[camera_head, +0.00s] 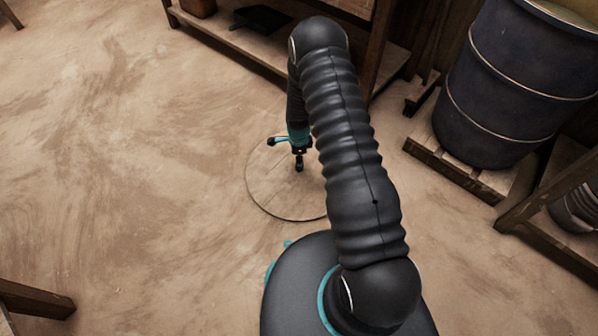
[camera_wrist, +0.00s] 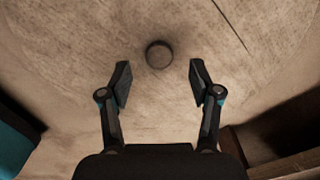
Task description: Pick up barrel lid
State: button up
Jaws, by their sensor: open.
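The barrel lid (camera_head: 270,190) is a round, flat, pale wooden disc lying on the floor in front of my base. My arm hides its right part in the head view. In the wrist view the lid (camera_wrist: 240,105) fills most of the picture, with a small dark round knob (camera_wrist: 159,54) on it. My gripper (camera_wrist: 159,80) is open and empty, its two fingers spread to either side of the knob's line, with the knob appearing just beyond the fingertips. In the head view my gripper (camera_head: 299,165) points down over the lid; its height above the knob is hard to tell.
A dark blue barrel (camera_head: 515,85) stands on a wooden pallet (camera_head: 455,165) at the right. A wooden shelf unit (camera_head: 235,42) stands behind the lid. Wooden legs show at the lower left (camera_head: 35,300). The floor on the left is clear.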

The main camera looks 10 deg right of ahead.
notch_tip(320, 180, down, 5)
jog(key=shift+d+f, duration=0.1)
dwell(0.3)
grip_shut()
